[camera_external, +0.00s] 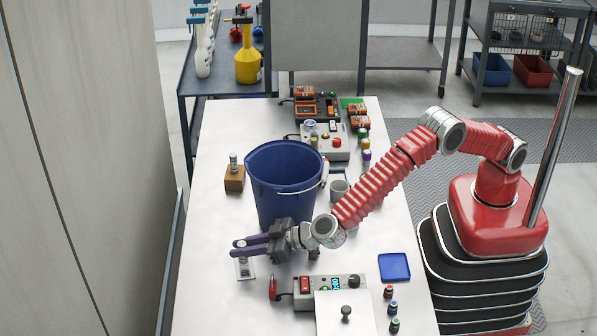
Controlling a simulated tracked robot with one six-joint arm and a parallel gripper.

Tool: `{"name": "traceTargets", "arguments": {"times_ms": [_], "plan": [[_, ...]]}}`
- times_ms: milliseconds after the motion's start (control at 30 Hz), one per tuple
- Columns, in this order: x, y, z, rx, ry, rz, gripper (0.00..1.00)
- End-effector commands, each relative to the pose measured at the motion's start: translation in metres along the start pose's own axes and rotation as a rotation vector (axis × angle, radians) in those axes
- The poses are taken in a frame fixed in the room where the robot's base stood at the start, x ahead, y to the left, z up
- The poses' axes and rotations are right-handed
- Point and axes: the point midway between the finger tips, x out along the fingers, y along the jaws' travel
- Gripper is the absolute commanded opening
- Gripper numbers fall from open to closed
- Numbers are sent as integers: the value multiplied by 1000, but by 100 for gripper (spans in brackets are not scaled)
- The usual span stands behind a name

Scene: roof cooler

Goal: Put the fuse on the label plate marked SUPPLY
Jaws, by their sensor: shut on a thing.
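My gripper (238,248) is at the left of the table, its dark purple fingers pointing left and close together. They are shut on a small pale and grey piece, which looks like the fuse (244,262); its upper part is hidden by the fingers. The fuse shows just below the fingers, over a small white plate (250,275). I cannot tell whether it touches the plate. The plate looks like a label plate, but its writing is too small to read, so I cannot tell if it says SUPPLY.
A large blue bucket (282,180) stands just behind my gripper. A wooden block with a small bottle (234,179) is at the left. A control box (318,290), a white box with a knob (345,314) and a blue tray (394,267) are in front. Bare table lies at the front left.

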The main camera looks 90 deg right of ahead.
Motion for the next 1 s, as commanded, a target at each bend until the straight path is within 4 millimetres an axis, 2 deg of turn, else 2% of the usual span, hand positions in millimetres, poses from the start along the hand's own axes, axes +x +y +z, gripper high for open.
{"name": "traceTargets", "arguments": {"times_ms": [167,567,600,833,1000], "plan": [[8,0,20,-1,0,0,0],[10,0,23,0,0,0,0],[10,0,23,0,0,0,22],[10,0,23,0,0,0,38],[10,0,23,0,0,0,38]]}}
